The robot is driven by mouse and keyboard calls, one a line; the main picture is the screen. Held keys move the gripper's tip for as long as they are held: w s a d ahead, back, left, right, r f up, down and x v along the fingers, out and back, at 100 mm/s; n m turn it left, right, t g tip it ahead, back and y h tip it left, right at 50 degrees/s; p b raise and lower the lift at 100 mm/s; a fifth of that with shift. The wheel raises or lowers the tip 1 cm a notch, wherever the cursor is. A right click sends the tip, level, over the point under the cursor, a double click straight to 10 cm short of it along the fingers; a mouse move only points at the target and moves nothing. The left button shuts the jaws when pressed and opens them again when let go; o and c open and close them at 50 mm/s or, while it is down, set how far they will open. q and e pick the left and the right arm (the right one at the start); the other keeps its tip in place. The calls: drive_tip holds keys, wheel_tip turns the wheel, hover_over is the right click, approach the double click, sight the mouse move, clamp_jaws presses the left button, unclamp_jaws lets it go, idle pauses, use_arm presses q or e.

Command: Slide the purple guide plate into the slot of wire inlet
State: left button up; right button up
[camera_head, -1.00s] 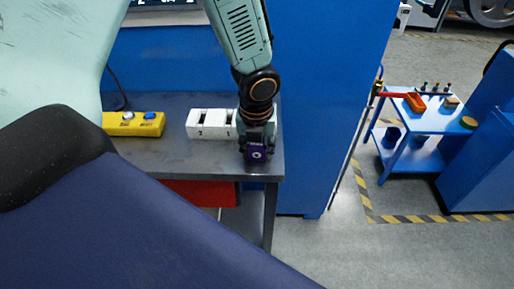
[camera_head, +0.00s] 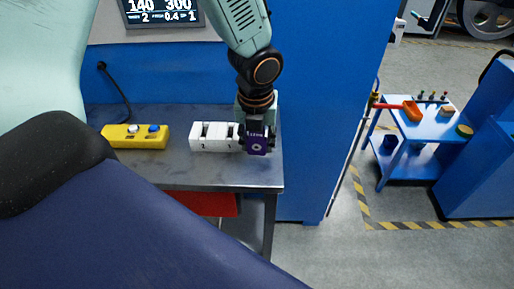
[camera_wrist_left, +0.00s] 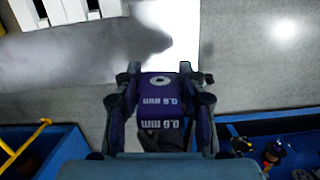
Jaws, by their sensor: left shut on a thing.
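My left gripper (camera_head: 257,138) is shut on the purple guide plate (camera_head: 257,146) and holds it at the right end of the white wire inlet block (camera_head: 212,136). White slotted parts (camera_wrist_left: 68,10) show at the upper left there. The gripper hides part of the block's right end, and I cannot tell whether the plate touches it. My right gripper is not in view.
A yellow button box (camera_head: 135,137) stands left on the grey metal table (camera_head: 200,175). A blue wall panel (camera_head: 325,90) rises behind and to the right. A red bin (camera_head: 212,204) is below the table. A blue cart (camera_head: 425,126) stands at the right.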

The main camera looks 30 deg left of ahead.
sight(257, 170)
use_arm(q)
drive_tip(key=shift+r, duration=1.3)
wheel_tip(257, 170, down, 10)
drive_tip(key=b, duration=0.3)
drive_tip(key=shift+r, duration=0.15)
drive_tip(key=shift+f, duration=0.3)
drive_tip(key=o, duration=1.1)
drive_tip(key=shift+o, duration=0.2)
